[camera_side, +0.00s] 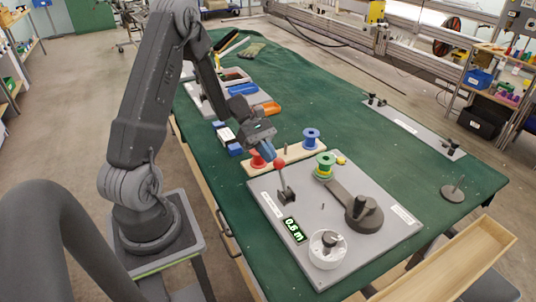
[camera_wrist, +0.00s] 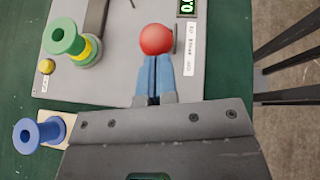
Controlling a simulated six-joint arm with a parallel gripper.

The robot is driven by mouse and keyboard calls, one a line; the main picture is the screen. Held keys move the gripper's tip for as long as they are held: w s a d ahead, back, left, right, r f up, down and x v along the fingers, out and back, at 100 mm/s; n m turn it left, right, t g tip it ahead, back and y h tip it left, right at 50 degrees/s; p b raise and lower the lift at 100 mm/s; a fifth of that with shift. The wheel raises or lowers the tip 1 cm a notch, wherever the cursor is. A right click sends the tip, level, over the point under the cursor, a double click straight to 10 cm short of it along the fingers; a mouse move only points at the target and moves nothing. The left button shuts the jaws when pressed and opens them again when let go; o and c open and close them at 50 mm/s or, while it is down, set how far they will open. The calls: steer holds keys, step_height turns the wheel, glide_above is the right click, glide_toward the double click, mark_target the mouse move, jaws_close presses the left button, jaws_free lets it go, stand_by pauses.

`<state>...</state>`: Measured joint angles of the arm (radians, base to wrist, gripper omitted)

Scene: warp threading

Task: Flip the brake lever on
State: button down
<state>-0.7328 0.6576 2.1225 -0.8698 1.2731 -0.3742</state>
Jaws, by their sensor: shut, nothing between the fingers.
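The brake lever has a red ball knob (camera_side: 279,160) on a thin metal rod (camera_side: 283,182). It stands up from the grey board (camera_side: 262,184), leaning slightly back. My gripper (camera_side: 270,157) has blue fingers, shut with nothing between them, beside the knob. In the wrist view, the fingertips of my gripper (camera_wrist: 152,58) are at the lower edge of the red knob (camera_wrist: 156,39); I cannot tell if they touch. A white label (camera_wrist: 190,62) lies beside the knob. The lever's rod is mostly hidden there.
The board also holds a green and yellow spool (camera_side: 325,166), a dark arm with a round hub (camera_side: 364,213), a white round holder (camera_side: 328,249) and a display reading 0.6 m (camera_side: 294,230). A wooden rack behind holds a blue spool (camera_side: 311,138) and a red spool (camera_side: 256,160).

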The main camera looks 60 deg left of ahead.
mark_target(283, 160)
steer(key=shift+d+r, duration=0.1)
steer(key=shift+d, duration=0.05)
steer(key=d+r+y, duration=0.1)
steer(key=d+y, duration=0.1)
steer(key=d+r+y, duration=0.1)
steer(key=d+y, duration=0.2)
steer(key=d+r+y, duration=0.1)
steer(key=d+y, duration=0.1)
steer(key=shift+d+r+m, duration=0.15)
steer(key=shift+d+m, duration=0.05)
steer(key=shift+m, duration=0.1)
steer(key=shift+d+f+y, duration=0.2)
steer(key=shift+d+y, duration=1.4)
steer(key=shift+d, duration=0.4)
steer(key=shift+d, duration=0.1)
